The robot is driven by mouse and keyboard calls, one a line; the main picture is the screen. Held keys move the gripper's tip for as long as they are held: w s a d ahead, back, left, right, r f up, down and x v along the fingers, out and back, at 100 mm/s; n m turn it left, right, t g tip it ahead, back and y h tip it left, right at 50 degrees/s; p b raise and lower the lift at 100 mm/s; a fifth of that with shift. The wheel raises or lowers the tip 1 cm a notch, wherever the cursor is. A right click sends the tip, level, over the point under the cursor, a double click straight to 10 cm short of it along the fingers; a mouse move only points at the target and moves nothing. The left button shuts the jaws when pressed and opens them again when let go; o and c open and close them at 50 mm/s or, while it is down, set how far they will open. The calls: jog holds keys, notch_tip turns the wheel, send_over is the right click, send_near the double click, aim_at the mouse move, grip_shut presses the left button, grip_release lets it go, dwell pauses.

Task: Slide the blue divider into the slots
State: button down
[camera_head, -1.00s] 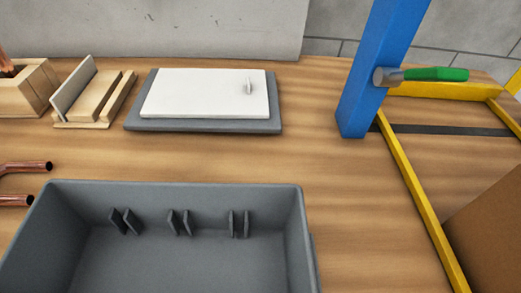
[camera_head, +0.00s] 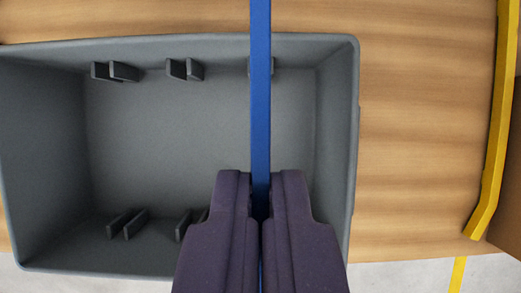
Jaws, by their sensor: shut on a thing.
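My gripper (camera_head: 261,196) is shut on the blue divider (camera_head: 261,105), which shows edge-on as a narrow upright strip running from the top of the picture down between the fingers. The divider is over the right part of the grey box (camera_head: 345,125). Pairs of slot ribs stand on the far wall, at the left (camera_head: 113,71), the middle (camera_head: 184,69) and the right (camera_head: 273,66). The divider crosses in front of the right pair and partly hides it. Near-wall ribs show at the left (camera_head: 127,224) and middle (camera_head: 185,222); my gripper hides any further right. I cannot tell whether the divider is in any slot.
The wooden table (camera_head: 420,120) is clear to the right of the box. A yellow bar (camera_head: 497,120) runs along the far right, with a brown panel (camera_head: 508,205) beyond it. Grey floor shows below the table's near edge.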

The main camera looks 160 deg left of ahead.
aim_at(260, 193)
jog(key=shift+s, duration=0.1)
jog(key=shift+f+b, duration=2.35)
jog(key=shift+f, duration=0.55)
jog(key=shift+f+b, duration=2.5)
jog(key=shift+f, duration=0.5)
jog(key=c, duration=1.2)
grip_release()
jog(key=p+v, duration=0.2)
jog(key=v, duration=0.6)
jog(key=shift+p, duration=0.4)
